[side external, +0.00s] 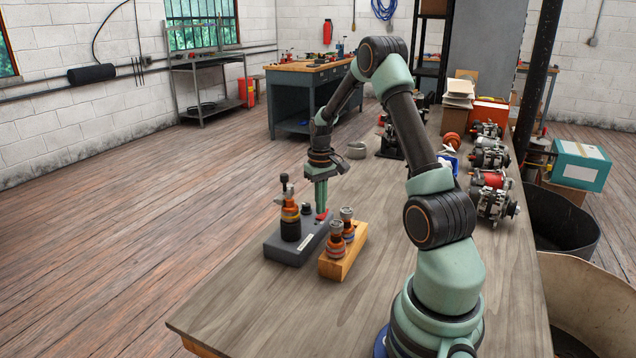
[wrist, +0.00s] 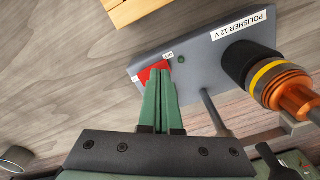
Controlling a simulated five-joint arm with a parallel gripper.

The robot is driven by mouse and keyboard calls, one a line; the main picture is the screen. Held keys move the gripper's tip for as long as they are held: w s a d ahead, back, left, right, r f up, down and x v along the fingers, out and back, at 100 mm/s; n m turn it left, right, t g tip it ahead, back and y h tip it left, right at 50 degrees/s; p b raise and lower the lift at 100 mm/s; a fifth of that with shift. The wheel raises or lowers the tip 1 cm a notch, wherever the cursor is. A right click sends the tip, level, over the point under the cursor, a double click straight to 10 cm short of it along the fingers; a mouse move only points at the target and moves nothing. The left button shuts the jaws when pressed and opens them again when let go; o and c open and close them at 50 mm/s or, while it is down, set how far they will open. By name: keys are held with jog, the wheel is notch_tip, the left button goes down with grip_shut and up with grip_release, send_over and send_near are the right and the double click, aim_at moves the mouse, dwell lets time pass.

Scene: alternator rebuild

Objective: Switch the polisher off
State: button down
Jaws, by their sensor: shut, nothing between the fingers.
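The polisher is a dark grey base (side external: 290,251) with a black and orange upright part on it. In the wrist view the base (wrist: 205,85) bears a "POLISHER 12 V" label. Its red switch (wrist: 147,72) has a small white tag at each end, too small to read surely. A small dark green round lamp (wrist: 181,59) sits beside it. My gripper (wrist: 161,72) is shut and empty, its green fingertips over the red switch and hiding part of it. I cannot tell whether they touch. In the side view my gripper (side external: 321,214) points straight down at the base's far end.
A wooden block (side external: 343,260) with two copper-banded parts stands close to the right of the polisher. Alternators (side external: 492,196) line the bench's right side. A grey ring-shaped dish (side external: 356,150) lies behind my gripper. The bench front is clear.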

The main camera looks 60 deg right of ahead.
aim_at(320, 216)
notch_tip(320, 216, up, 6)
jog(key=shift+r, duration=0.25)
dwell(0.5)
jog(key=w+a+r+n+t+h, duration=0.1)
jog(key=a+r+n, duration=0.1)
jog(key=a+r, duration=0.45)
jog(key=a+r+n+t, duration=0.15)
jog(key=a+r, duration=0.25)
jog(key=a, duration=0.6)
jog(key=s+a+r+n+t, duration=0.1)
jog(key=s+a, duration=0.2)
jog(key=a, duration=0.4)
jog(key=s+a+n+t+y, duration=0.1)
jog(key=s+a+t, duration=0.1)
jog(key=a, duration=0.5)
jog(key=shift+s+a+r, duration=0.15)
jog(key=shift+s+r, duration=0.25)
jog(key=shift+s, duration=0.25)
